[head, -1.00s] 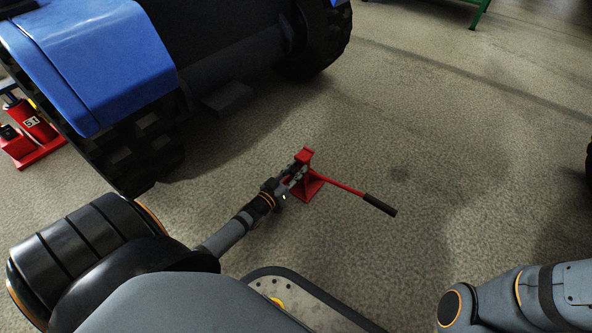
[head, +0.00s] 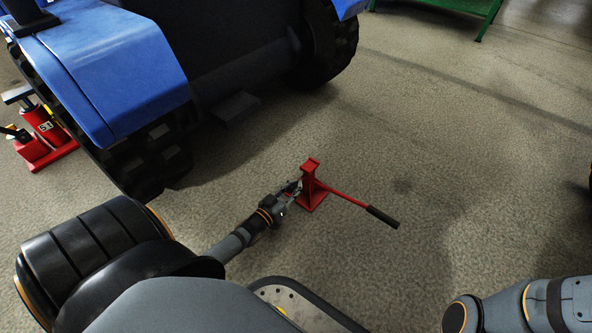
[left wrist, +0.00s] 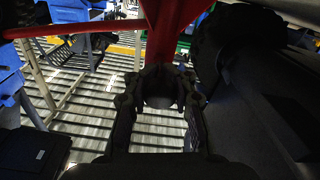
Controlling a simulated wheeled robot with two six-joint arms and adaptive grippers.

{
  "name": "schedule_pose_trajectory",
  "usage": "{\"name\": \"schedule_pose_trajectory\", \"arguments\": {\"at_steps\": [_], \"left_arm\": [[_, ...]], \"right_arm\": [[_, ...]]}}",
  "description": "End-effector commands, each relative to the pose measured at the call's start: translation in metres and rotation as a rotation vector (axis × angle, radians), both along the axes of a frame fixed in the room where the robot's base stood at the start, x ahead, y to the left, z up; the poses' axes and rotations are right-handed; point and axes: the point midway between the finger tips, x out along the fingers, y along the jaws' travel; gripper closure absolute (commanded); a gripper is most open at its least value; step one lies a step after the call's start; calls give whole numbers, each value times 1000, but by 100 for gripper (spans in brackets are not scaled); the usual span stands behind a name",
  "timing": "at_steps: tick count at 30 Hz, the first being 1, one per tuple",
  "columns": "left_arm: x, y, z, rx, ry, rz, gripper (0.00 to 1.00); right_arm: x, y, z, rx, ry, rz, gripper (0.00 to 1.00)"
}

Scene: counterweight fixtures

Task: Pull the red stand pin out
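The red stand (head: 310,186) stands upright on the floor, with a red bar ending in a black grip (head: 382,217) reaching out to the right. My left gripper (head: 297,187) is beside the stand's left side, at mid height. In the left wrist view, the red post (left wrist: 172,30) crosses the top, just beyond my left gripper (left wrist: 160,76). A dark rounded shape shows between its fingers; I cannot tell whether it is a held part or the gripper itself. I cannot make out the pin. My right gripper is out of view.
A red jack (head: 45,140) is at the far left. A green-framed table (head: 485,8) is at the top right.

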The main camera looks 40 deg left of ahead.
Motion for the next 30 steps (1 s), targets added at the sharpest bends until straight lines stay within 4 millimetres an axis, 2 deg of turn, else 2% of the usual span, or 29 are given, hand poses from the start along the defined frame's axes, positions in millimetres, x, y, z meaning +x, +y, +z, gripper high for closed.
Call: {"name": "schedule_pose_trajectory", "arguments": {"at_steps": [1, 6, 14, 17, 30], "left_arm": [[0, 0, 0, 0, -1, 0, 71], [0, 0, 0, 0, 0, 0, 50], [0, 0, 0, 1, 1, 0, 50], [-7, 1, -1, 0, 3, -1, 50], [-102, 8, -1, 0, 4, -1, 50]], "right_arm": [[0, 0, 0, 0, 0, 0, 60], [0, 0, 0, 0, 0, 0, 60], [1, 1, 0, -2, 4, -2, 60], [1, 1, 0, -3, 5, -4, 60], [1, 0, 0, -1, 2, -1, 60]]}}
